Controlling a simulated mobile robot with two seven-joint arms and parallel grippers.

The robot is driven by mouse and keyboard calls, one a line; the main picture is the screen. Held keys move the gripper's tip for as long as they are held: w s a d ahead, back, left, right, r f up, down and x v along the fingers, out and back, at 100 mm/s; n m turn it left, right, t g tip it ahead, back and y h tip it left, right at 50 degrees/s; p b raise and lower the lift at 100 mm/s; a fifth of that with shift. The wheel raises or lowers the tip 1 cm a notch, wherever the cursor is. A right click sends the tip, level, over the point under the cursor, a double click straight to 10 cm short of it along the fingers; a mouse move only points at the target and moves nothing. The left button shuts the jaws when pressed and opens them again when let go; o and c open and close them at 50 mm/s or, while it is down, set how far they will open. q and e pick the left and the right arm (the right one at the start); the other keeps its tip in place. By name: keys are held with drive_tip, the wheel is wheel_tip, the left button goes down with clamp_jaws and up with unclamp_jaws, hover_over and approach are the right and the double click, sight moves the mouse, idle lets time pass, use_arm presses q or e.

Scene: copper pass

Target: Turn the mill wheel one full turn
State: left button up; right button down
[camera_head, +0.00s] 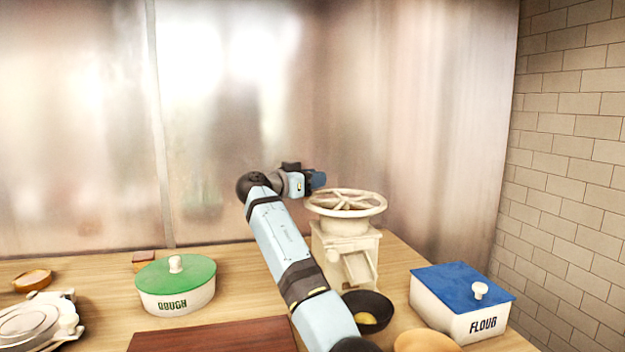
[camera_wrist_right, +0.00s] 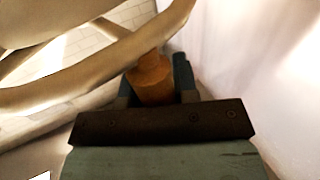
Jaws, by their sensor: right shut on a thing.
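The mill (camera_head: 345,255) is a cream body with a chute at its front. It stands on the wooden counter at the right of centre. Its cream spoked wheel (camera_head: 347,204) lies flat on top. My right arm reaches up from the bottom of the head view, and my right gripper (camera_head: 318,180) is at the wheel's back left edge. In the wrist view the right gripper (camera_wrist_right: 155,85) is shut on an orange-brown wooden knob (camera_wrist_right: 151,76), which stands against the wheel's rim (camera_wrist_right: 95,67). In the head view the gripper hides the knob. My left gripper is not in view.
A dark bowl (camera_head: 368,311) with something yellow in it stands before the mill. A blue-lidded flour box (camera_head: 455,310) is at right, a green-lidded dough pot (camera_head: 176,300) at left. A metal wall (camera_head: 330,90) stands close behind. A red-brown board (camera_head: 215,337) lies in front.

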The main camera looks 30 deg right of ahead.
drive_tip(key=c, duration=0.9)
unclamp_jaws()
drive_tip(key=shift+s+d, duration=0.15)
drive_tip(key=shift+d, duration=0.1)
drive_tip(key=shift+a, duration=0.1)
drive_tip(key=a, duration=0.4)
drive_tip(key=s+a, duration=0.1)
drive_tip(key=a, duration=0.4)
drive_tip(key=s+a, duration=0.1)
drive_tip(key=a, duration=0.3)
drive_tip(key=shift+s+a+p, duration=0.15)
drive_tip(key=shift+a+p, duration=0.15)
